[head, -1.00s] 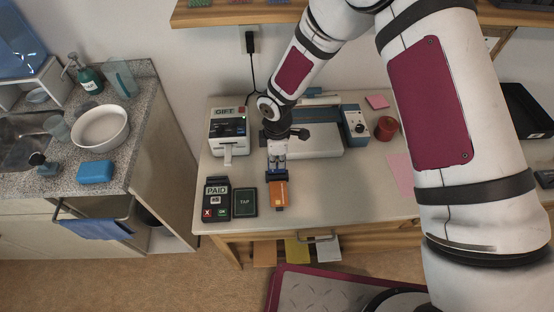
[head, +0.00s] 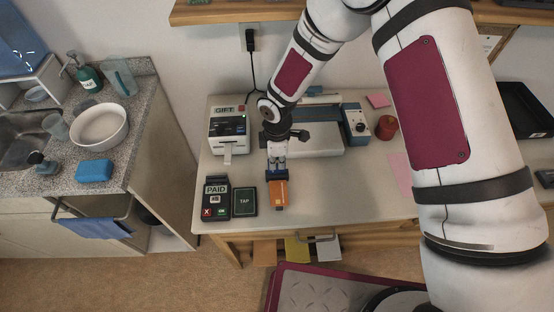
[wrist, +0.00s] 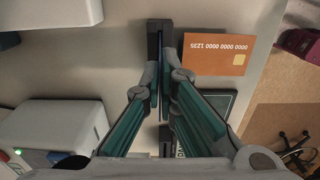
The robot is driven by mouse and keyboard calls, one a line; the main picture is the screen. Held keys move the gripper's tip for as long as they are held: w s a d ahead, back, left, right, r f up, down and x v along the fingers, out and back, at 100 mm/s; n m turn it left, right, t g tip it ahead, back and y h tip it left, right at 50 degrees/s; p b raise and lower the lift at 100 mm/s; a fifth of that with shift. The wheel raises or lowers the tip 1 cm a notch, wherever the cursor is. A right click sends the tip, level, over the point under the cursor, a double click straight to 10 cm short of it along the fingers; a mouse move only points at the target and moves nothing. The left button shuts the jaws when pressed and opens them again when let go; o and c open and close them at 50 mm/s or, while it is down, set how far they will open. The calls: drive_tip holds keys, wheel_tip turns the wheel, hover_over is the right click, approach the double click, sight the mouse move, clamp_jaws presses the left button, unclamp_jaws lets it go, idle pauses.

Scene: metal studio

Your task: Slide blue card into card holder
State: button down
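My gripper (wrist: 161,76) points down over the table, its two fingers close together. A thin blue edge, the blue card (wrist: 167,54), shows at the fingertips in the wrist view; the card stands on edge and its face is hidden. The fingers appear shut on it. A dark, narrow card holder (wrist: 153,40) is right at the fingertips. In the head view the gripper (head: 277,163) is above a small dark blue shape, the holder (head: 276,173). How deep the card sits in the holder cannot be told.
An orange card (head: 278,194) lies beside the holder, close to the fingers. A PAID terminal (head: 216,198) and a TAP pad (head: 245,201) are to the left. A GIFT printer (head: 229,131) and a white machine (head: 318,141) stand behind. The table's right front is clear.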

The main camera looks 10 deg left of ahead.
drive_tip(key=shift+f+b, duration=0.35)
drive_tip(key=shift+f, duration=0.65)
idle(0.6)
drive_tip(key=c, duration=1.7)
unclamp_jaws()
drive_tip(key=shift+r, duration=0.1)
wheel_tip(320, 180, up, 12)
drive_tip(key=shift+f, duration=0.1)
drive_tip(key=shift+s, duration=0.1)
